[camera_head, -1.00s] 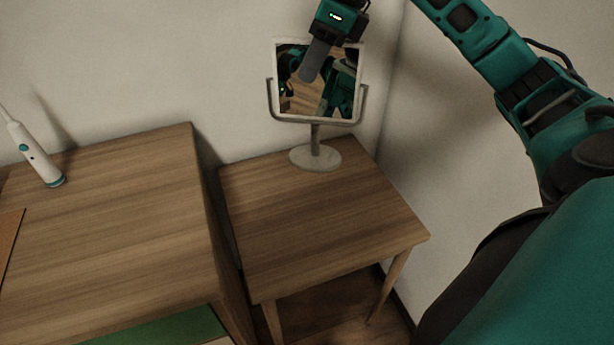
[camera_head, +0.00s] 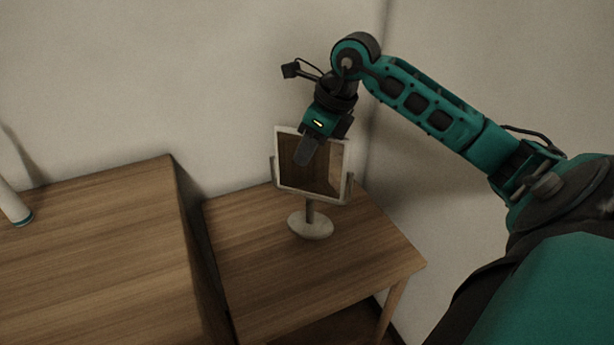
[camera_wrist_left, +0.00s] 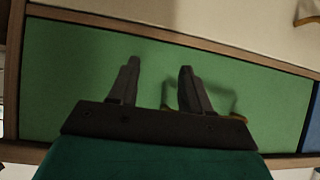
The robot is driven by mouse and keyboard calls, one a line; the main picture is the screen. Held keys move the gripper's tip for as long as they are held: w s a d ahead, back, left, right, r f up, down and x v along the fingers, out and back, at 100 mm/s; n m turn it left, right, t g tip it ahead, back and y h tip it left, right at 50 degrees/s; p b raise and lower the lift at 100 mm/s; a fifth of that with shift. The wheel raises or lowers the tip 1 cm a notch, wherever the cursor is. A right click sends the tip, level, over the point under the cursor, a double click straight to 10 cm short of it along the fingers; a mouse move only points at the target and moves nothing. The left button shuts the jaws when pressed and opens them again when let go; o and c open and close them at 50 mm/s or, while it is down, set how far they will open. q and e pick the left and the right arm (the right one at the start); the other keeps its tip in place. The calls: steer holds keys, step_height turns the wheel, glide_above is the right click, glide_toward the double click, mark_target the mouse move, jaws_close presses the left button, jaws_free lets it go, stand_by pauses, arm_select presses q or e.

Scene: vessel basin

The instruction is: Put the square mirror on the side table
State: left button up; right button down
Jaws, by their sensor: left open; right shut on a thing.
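The square mirror (camera_head: 328,175), in a pale frame on a stand with a round foot, shows upright in the head view. Its foot (camera_head: 310,228) appears over the rear middle of the wooden side table (camera_head: 310,280); I cannot tell whether it touches the top. My right gripper (camera_head: 306,152) comes from above and is shut on the mirror's upper edge, with one finger in front of the glass. The other finger is hidden behind the mirror. My left gripper (camera_wrist_left: 160,68) is open and empty in the left wrist view, in front of a green panel (camera_wrist_left: 75,75).
A higher wooden cabinet (camera_head: 100,260) stands left of the side table, with a narrow gap between. A white electric toothbrush (camera_head: 14,203) stands on it at the left. Walls close off the back and right. The table's front part is clear.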

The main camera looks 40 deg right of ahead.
mark_target(297, 190)
step_height(297, 190, down, 6)
steer(key=shift+r+b, duration=0.25)
steer(key=shift+b, duration=0.05)
steer(key=shift+f, duration=0.15)
steer(key=c, duration=1.1)
jaws_free()
